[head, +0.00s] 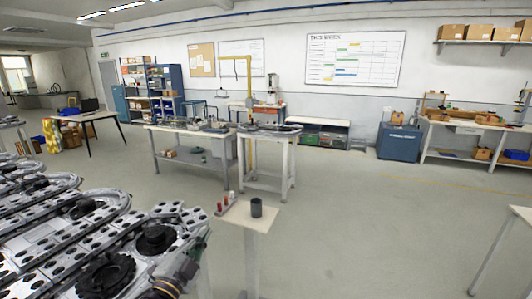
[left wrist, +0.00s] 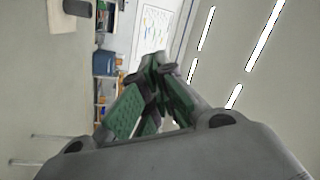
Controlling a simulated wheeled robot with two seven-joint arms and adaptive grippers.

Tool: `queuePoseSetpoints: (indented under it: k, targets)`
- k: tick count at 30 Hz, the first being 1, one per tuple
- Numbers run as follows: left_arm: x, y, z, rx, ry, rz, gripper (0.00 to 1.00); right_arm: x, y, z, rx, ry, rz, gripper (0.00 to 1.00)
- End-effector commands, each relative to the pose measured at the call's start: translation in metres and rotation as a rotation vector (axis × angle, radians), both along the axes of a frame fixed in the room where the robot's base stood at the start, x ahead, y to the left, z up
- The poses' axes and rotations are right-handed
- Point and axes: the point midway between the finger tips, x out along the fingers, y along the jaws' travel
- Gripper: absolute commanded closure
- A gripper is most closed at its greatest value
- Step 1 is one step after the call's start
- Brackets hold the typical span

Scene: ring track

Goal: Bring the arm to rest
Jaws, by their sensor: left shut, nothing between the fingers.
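My left gripper (head: 191,262) shows at the lower left in the head view, beside the near edge of the ring track (head: 60,232) and partly blended against it. In the left wrist view the green-padded fingers of the left gripper (left wrist: 157,62) meet at their tips, with nothing between them. It is clear of the small stand in front. The right gripper is in neither view.
Perforated metal track with black round parts fills the lower left. A small pale stand (head: 247,219) holds a dark cup (head: 256,207) and red items (head: 220,206). Workbenches (head: 265,140) stand behind. The floor (head: 370,220) is clear to the right; a table (head: 520,212) edges in.

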Motion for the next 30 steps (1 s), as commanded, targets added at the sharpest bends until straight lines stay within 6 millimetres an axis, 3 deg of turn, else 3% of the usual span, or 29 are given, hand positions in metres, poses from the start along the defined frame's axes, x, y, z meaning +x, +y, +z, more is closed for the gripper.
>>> queuePoseSetpoints:
  k: [8,14,23,30]
  targets:
    - [-0.012,0.037,-0.056,-0.198,0.257,0.197,1.00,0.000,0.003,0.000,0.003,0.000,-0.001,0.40]
    - [-0.034,0.056,-0.104,-0.317,0.462,0.324,1.00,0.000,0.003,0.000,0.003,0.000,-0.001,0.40]
    - [-0.089,0.068,-0.177,-0.467,0.795,0.488,1.00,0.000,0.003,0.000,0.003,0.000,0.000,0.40]
    - [-0.148,0.063,-0.224,-0.560,1.072,0.588,1.00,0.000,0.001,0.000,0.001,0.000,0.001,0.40]
